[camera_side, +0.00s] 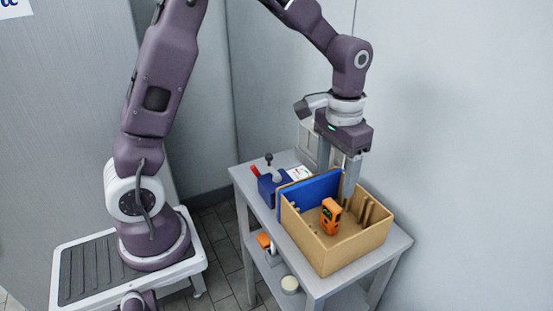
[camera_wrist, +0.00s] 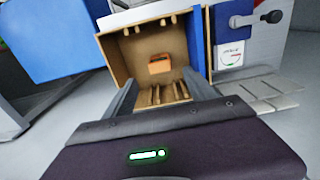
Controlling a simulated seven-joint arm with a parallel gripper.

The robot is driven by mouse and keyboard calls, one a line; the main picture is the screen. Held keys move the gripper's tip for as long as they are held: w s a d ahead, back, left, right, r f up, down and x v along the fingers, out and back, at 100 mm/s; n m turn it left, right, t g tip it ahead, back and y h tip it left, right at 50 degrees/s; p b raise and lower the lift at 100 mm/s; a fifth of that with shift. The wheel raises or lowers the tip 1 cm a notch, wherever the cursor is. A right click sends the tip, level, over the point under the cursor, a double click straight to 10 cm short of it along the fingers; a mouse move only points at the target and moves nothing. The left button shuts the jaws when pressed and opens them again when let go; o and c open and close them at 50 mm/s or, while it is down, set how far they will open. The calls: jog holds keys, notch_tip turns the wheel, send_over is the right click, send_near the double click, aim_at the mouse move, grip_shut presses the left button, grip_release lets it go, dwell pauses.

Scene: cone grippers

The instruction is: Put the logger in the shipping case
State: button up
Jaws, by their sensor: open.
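The orange logger (camera_side: 331,210) with a dark face is inside the tan shipping case (camera_side: 320,255), seen upright in the side view. It also shows as an orange block inside the case in the wrist view (camera_wrist: 160,64). My gripper (camera_side: 337,185) points down over the back part of the case, with its fingers apart and empty. The logger is clear of both fingers, a little in front of them. In the wrist view the fingers (camera_wrist: 162,80) frame the case opening. The underside of the logger is hard to make out.
Slotted ribs line the case walls. A blue panel (camera_side: 312,194) stands along the case's left side. A blue fixture with a black-knobbed lever (camera_side: 269,186) is left of it on the grey table (camera_side: 245,178). A lower shelf holds an orange item (camera_side: 264,240) and a round pale one (camera_side: 289,284).

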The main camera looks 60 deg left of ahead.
jog(key=s+r+t, duration=0.3)
jog(key=s+r, duration=0.8)
jog(key=s+t, duration=0.2)
jog(key=s, duration=0.8)
jog(key=shift+s+a+r, duration=0.15)
jog(key=shift+s+r, duration=0.1)
